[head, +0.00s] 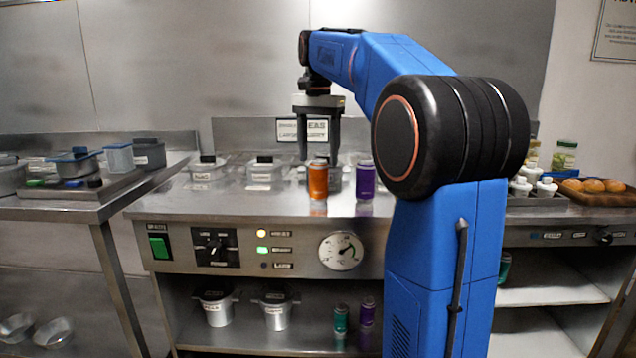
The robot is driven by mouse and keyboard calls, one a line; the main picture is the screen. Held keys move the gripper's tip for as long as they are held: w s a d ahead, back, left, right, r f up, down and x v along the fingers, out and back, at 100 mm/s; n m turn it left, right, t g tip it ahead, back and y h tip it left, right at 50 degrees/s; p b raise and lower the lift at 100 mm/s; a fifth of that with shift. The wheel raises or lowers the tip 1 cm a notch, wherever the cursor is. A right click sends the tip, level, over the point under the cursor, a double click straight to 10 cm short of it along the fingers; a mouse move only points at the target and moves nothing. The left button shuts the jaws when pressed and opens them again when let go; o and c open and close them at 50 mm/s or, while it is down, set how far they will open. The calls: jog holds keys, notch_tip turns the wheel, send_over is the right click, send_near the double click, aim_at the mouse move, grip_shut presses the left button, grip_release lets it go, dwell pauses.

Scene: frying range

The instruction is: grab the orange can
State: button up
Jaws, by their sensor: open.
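The orange can (318,181) stands upright on the steel counter near its front edge, left of a purple can (365,181). My gripper (319,155) points down with its two fingers apart. In the head view its fingertips appear just above and around the top of the orange can. I cannot tell from this one view whether the fingers are directly over the can or behind it. The gripper holds nothing that I can see.
The purple can stands close to the right of the orange can. Lidded containers (208,172) sit behind on the counter (160,205). A control panel with a gauge (340,250) is below the front edge. More cans (341,319) stand on the lower shelf.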

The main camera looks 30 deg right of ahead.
aim_at(318, 184)
jog(key=shift+f, duration=4.65)
jog(key=c, duration=1.3)
